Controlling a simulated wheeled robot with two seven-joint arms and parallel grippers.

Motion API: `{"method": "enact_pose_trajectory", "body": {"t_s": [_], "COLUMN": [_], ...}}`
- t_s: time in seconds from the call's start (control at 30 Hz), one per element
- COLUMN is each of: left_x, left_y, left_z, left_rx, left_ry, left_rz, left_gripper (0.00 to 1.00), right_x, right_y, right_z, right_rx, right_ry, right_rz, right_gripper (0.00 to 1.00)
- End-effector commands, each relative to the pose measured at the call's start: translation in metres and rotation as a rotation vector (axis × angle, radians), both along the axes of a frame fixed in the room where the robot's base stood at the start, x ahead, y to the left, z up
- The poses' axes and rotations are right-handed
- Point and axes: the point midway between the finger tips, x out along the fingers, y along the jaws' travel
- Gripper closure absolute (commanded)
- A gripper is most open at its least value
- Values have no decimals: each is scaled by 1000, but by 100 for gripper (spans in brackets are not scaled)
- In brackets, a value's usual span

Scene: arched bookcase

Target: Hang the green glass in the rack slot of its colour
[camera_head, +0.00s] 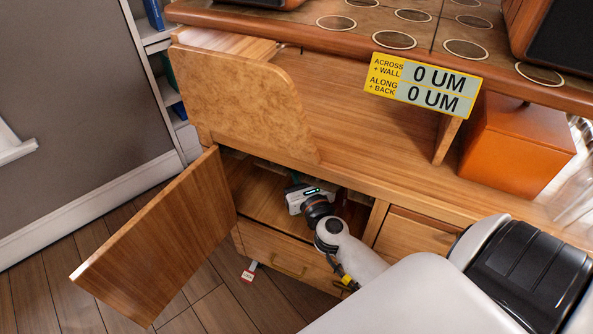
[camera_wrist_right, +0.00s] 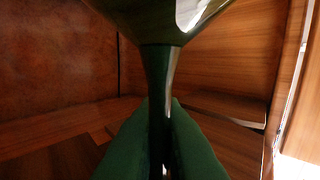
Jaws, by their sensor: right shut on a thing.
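The green glass (camera_wrist_right: 158,65) fills the upper middle of the right wrist view, its dark glossy bowl at the top and its stem running down. My right gripper (camera_wrist_right: 163,128) is shut on the stem, with one green finger on each side. The foot of the glass is hidden. My left gripper is in neither view. I cannot make out the rack.
The cabinet door (camera_head: 160,235) stands open to the left of my arm. A drawer (camera_head: 285,262) is shut below the compartment. An orange box (camera_head: 520,150) stands at the right under the top (camera_head: 330,38). Blurred clear glassware (camera_head: 578,200) shows at the right edge.

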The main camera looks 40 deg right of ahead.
Motion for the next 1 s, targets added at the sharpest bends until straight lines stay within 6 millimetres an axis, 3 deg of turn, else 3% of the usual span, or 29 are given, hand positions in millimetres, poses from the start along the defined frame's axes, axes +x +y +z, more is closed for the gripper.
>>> {"method": "enact_pose_trajectory", "body": {"t_s": [1.0], "left_x": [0], "left_y": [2], "left_z": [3], "left_rx": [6], "left_ry": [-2], "left_rz": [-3], "left_gripper": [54], "right_x": [11], "right_y": [-19], "right_z": [3], "right_rx": [-2], "right_ry": [-6], "right_rz": [-3], "right_gripper": [100]}}
